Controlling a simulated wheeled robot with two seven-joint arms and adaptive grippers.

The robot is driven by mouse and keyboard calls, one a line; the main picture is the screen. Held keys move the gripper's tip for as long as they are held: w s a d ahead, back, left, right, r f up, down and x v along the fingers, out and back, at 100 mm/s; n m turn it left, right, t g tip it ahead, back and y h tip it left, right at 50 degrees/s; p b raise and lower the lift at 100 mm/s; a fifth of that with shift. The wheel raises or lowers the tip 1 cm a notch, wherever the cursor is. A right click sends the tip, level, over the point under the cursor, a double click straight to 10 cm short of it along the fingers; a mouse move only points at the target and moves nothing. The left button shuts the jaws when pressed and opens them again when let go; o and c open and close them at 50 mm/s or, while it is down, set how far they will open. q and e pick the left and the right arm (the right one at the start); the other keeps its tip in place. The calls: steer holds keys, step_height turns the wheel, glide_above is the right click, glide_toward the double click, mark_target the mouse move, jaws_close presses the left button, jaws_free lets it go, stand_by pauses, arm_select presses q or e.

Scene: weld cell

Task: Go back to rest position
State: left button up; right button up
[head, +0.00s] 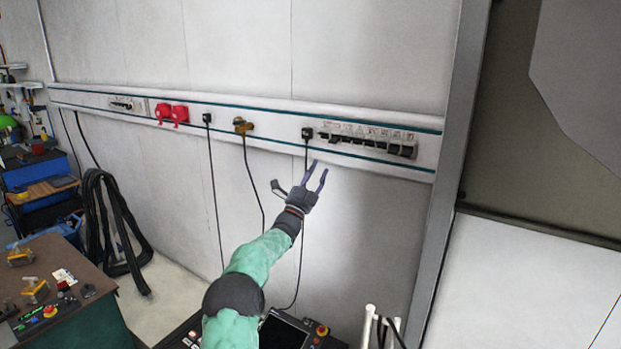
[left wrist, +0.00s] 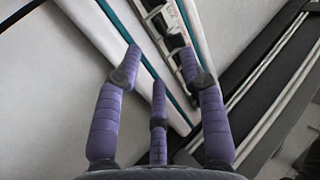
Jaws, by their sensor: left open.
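My left gripper (head: 316,175) is open and empty in the head view, raised in front of the wall rail just below a black plug. Its purple fingers (left wrist: 158,95) are spread in the left wrist view, with nothing between them. The fingertips point toward the wall rail (left wrist: 110,40) and its row of switches; I cannot tell the exact gap to the rail. My left arm, in a green sleeve, reaches up from the bottom of the head view. My right gripper is not in view.
The wall rail (head: 270,136) carries breaker switches (head: 367,137), black plugs, a brass fitting (head: 243,126) and red sockets (head: 172,113). Cables hang below it. A workbench (head: 75,265) stands at lower left, black hoses (head: 112,215) beside it. A metal post (head: 452,150) stands at right.

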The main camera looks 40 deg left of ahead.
arm_select(q)
steer(key=shift+v, duration=0.75)
steer(key=shift+a, duration=0.1)
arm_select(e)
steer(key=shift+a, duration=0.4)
arm_select(q)
steer(key=shift+w+f, duration=0.1)
